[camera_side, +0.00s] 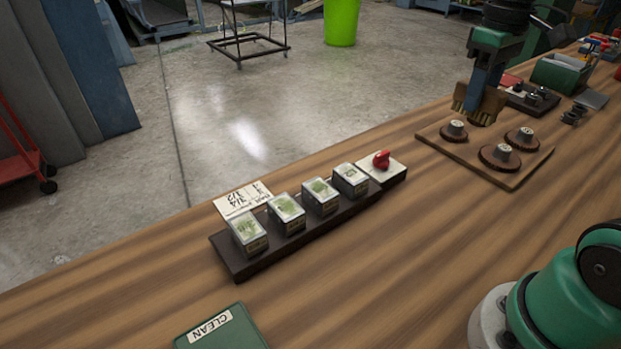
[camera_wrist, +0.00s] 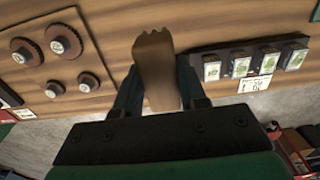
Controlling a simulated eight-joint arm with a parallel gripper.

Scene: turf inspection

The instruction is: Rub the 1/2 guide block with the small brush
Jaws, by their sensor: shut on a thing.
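My gripper (camera_side: 484,84) is shut on a brown brush (camera_side: 480,104), which points down above the far left part of a wooden board (camera_side: 518,178). In the wrist view the brush (camera_wrist: 157,60) stands out from between my fingers, clear of the board at left. The board carries several round brown blocks with pale labelled tops; three show in the side view: one at left (camera_side: 454,130), one in front (camera_side: 500,156) and one at right (camera_side: 524,138). Another shows only in the wrist view. Their labels are too small to read, so I cannot tell which is 1/2.
A dark rack (camera_side: 232,264) holds several clear-topped boxes with green samples. A card with fractions (camera_side: 242,200) lies behind it, and a red knob (camera_side: 381,159) sits at its right end. A green CLEAN mat (camera_side: 222,330) lies in front. Bins and tools crowd the far right.

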